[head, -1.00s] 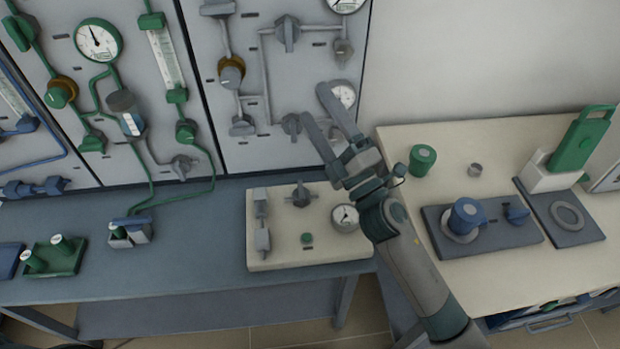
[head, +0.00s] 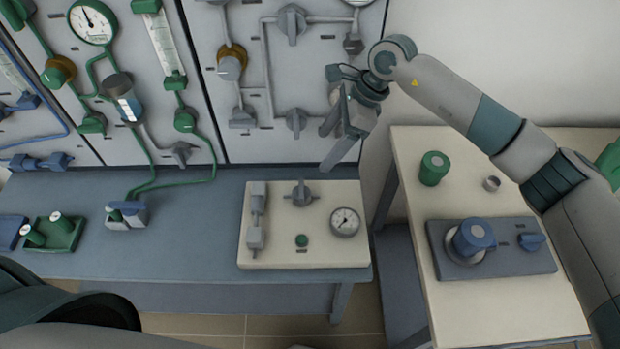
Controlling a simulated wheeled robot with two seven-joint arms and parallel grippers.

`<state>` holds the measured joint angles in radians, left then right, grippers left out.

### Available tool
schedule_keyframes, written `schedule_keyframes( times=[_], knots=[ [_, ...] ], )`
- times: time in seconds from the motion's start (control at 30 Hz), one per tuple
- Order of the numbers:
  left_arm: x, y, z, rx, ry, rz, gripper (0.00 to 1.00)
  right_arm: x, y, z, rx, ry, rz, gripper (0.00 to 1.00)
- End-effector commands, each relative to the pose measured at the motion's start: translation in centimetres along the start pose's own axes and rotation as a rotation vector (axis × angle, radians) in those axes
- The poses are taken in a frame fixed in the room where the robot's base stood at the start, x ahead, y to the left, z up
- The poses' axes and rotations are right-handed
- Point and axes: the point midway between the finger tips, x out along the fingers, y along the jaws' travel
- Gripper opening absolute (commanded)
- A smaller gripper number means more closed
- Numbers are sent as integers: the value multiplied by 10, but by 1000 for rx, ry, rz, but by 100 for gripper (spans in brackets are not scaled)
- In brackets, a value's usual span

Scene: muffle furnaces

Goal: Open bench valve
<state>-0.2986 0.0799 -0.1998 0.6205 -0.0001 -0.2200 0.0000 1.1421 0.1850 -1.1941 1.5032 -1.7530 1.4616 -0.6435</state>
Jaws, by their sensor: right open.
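The bench valve (head: 301,194) is a grey knob with a handle, on the upper middle of a cream panel (head: 275,252) lying on the blue-grey bench. The panel also carries a round gauge (head: 345,222), a green button (head: 302,241) and grey fittings (head: 256,215) on its left. My right gripper (head: 334,148) is open and empty. It hangs above and to the right of the valve, fingers pointing down and left, apart from it. My left gripper is not in view.
A wall panel with pipes, valves and gauges (head: 92,22) stands behind the bench (head: 190,250). On the cream table at right stand a green cylinder (head: 434,168), a small metal cup (head: 491,184) and a dark plate with blue knobs (head: 473,237). A green tray (head: 55,235) lies at left.

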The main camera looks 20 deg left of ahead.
Motion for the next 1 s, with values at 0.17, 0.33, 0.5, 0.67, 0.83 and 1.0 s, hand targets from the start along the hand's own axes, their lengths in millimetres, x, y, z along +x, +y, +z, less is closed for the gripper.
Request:
schedule_keyframes(
  times=[0.17,0.33,0.5,0.67,0.83,1.0],
  knots=[
    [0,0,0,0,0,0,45,-5,-4,-11,-9,53,-4,72],
    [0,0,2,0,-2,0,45,-4,-3,-10,-9,50,-4,72],
    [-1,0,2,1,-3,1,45,-3,-3,-10,-8,48,-3,72],
    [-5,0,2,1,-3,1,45,5,-3,-9,-7,47,-2,72],
    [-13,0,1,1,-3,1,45,24,-2,-10,-8,46,0,72],
    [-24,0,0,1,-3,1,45,51,-2,-10,-6,46,0,72]
  ],
)
